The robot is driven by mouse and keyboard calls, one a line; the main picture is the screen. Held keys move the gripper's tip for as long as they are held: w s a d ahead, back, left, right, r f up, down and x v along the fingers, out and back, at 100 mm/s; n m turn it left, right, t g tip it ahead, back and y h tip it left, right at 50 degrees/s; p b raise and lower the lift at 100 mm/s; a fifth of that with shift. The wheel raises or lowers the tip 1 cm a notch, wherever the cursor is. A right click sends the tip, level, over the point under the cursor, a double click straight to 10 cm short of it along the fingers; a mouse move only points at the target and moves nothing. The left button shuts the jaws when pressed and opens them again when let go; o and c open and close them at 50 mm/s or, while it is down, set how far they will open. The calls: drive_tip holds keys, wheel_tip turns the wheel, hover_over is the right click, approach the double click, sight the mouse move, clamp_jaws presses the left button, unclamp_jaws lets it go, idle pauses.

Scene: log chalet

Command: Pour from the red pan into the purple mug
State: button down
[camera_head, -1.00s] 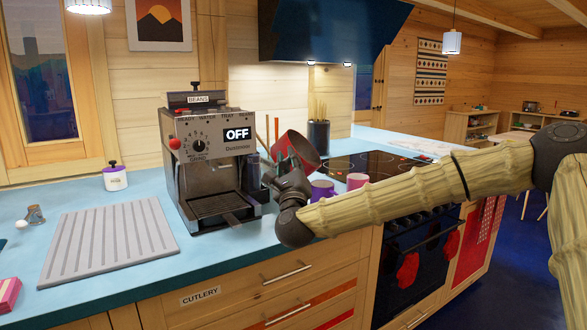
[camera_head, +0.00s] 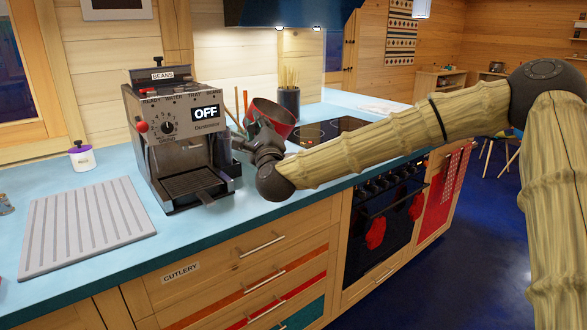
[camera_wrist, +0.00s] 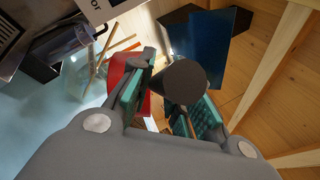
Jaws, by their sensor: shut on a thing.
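The red pan (camera_head: 272,114) is held tilted above the counter, just right of the coffee machine. My gripper (camera_head: 264,136) is shut on its dark handle, which shows as a grey rounded end (camera_wrist: 182,82) between the teal finger pads in the wrist view. A strip of the pan's red side (camera_wrist: 118,70) shows behind the left finger there. What is inside the pan cannot be seen. The purple mug is not visible now in either view; my forearm covers part of the counter to the right of the pan.
The coffee machine (camera_head: 180,140) stands close left of my gripper. A dark pot of sticks (camera_head: 288,100) stands behind the pan, and the black hob (camera_head: 330,129) lies to the right. A grey ribbed mat (camera_head: 85,225) and a white canister (camera_head: 81,157) are at left.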

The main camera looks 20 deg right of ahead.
drive_tip(key=shift+r, duration=0.25)
drive_tip(key=shift+r+p, duration=1.4)
drive_tip(key=shift+r, duration=2.55)
drive_tip(key=shift+r+n+p, duration=0.4)
drive_tip(key=shift+n+p, duration=0.1)
drive_tip(key=shift+p, duration=0.45)
drive_tip(key=n+p, duration=0.1)
drive_tip(key=p, duration=0.1)
drive_tip(key=r+n+g+y+p, duration=0.1)
drive_tip(key=n+p, duration=0.1)
drive_tip(key=p, duration=0.1)
drive_tip(key=shift+g, duration=0.3)
drive_tip(key=n+p, duration=0.1)
drive_tip(key=g+p, duration=0.1)
drive_tip(key=p, duration=0.1)
drive_tip(key=shift+r+n, duration=0.25)
drive_tip(key=shift+n, duration=0.15)
drive_tip(key=shift+p, duration=0.35)
drive_tip(key=shift+f, duration=0.2)
